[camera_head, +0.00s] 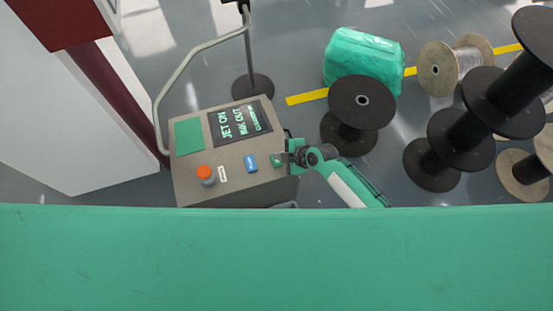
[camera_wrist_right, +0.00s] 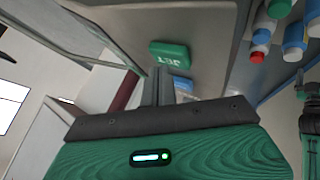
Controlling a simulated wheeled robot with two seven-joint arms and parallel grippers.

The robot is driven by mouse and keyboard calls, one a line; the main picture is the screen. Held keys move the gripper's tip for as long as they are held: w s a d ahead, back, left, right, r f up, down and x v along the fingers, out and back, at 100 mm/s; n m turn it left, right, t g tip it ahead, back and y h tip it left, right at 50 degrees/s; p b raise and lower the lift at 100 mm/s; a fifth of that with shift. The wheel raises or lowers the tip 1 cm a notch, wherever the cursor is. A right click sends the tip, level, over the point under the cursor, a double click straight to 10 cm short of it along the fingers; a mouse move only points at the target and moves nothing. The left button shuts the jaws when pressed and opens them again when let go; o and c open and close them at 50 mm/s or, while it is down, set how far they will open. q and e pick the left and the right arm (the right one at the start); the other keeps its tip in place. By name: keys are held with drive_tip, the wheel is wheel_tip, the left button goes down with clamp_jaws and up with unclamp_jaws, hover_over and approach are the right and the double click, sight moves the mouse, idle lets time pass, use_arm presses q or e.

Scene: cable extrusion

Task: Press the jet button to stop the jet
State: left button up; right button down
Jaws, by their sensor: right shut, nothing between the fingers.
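The green jet button (camera_head: 276,160) is at the panel's right edge, partly covered by my right gripper (camera_head: 285,157). In the wrist view the green button (camera_wrist_right: 170,52), marked "JET", lies just beyond the fingertips of my right gripper (camera_wrist_right: 158,70). The fingers are shut with nothing between them. Whether they touch the button I cannot tell. My left gripper is not in view.
A blue button (camera_head: 250,163) and an orange-red knob (camera_head: 205,174) are on the same panel, left of the jet button. A grey rail (camera_head: 192,50) rises behind the panel. Dark spools (camera_head: 361,101) and a green wrapped bundle (camera_head: 362,61) stand on the floor to the right.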

drive_tip(key=shift+f+b, duration=0.45)
drive_tip(key=shift+b, duration=0.1)
idle(0.6)
drive_tip(key=shift+r, duration=0.1)
idle(0.3)
drive_tip(key=shift+r+p, duration=0.55)
drive_tip(key=shift+r, duration=0.25)
wheel_tip(320, 180, up, 5)
drive_tip(key=p, duration=0.3)
drive_tip(key=shift+p, duration=0.3)
drive_tip(key=shift+s, duration=0.15)
idle(0.4)
